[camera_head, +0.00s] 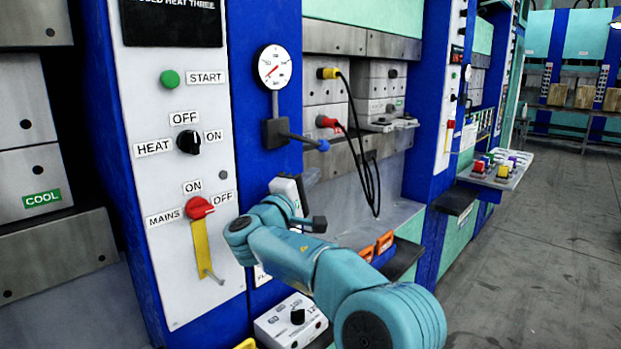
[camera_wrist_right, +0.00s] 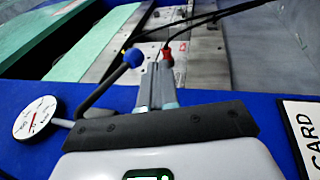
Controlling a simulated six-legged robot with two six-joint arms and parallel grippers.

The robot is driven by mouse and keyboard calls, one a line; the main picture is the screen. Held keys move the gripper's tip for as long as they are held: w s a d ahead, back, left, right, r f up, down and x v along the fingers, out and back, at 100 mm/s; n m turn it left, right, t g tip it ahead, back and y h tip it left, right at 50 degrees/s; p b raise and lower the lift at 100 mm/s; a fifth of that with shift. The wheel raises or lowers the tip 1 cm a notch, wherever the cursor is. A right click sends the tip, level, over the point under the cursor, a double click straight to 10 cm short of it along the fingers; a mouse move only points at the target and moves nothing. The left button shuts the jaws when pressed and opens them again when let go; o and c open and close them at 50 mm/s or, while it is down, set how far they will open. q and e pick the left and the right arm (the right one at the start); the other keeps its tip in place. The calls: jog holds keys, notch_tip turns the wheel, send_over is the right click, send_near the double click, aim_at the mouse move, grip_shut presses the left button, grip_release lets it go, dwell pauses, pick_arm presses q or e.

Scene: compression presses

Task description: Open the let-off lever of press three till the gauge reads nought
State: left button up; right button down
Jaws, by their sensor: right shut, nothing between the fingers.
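The gauge (camera_head: 274,67) is a round white dial on the blue post, with a red needle pointing down and left; its figures are too small to read. Below it a dark valve block (camera_head: 274,133) carries the let-off lever (camera_head: 300,138), which points right and ends in a blue knob (camera_head: 323,145). My right gripper (camera_head: 307,178) is shut and empty, just below the lever. In the right wrist view its closed fingers (camera_wrist_right: 158,85) lie close to the right of the blue knob (camera_wrist_right: 133,58); touching cannot be told. The gauge (camera_wrist_right: 35,118) shows at left. My left gripper is out of view.
The control panel (camera_head: 180,120) at left has START, HEAT and red MAINS (camera_head: 199,208) switches, with a yellow tag hanging. A white box (camera_head: 291,322) with a knob stands low in front.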

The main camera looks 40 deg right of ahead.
jog(key=s+a+f+b, duration=0.2)
jog(key=a+f, duration=0.1)
jog(key=f, duration=0.5)
jog(key=shift+f, duration=0.3)
jog(key=shift+s, duration=0.1)
